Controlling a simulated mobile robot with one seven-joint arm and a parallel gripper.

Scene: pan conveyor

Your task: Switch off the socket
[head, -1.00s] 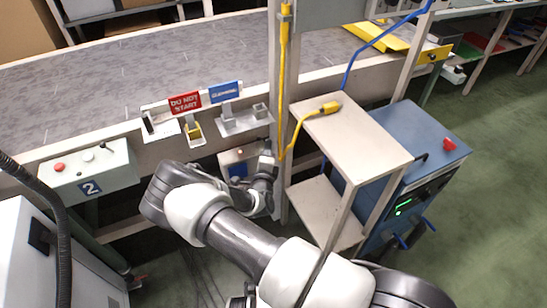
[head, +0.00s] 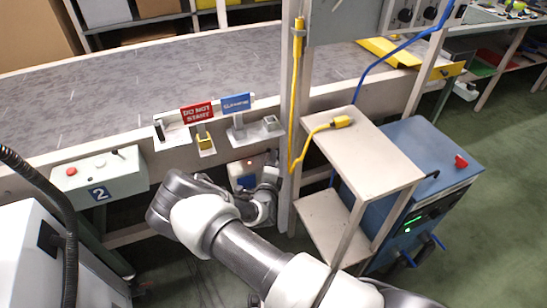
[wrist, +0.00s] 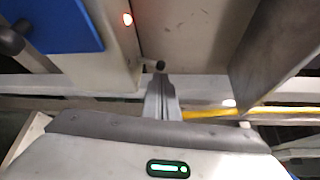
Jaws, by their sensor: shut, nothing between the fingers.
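The socket (head: 241,167) is a pale box with a blue cover and a small lit lamp, low on the conveyor's side beside the upright post. My arm partly hides it in the head view.
The upright post (head: 294,120) and a beige shelf stand (head: 365,145) stand close on the right of my gripper. A yellow cable (head: 297,85) runs down the post. A blue cabinet (head: 435,150) is beyond. Signs (head: 197,112) and small holders are above the socket.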

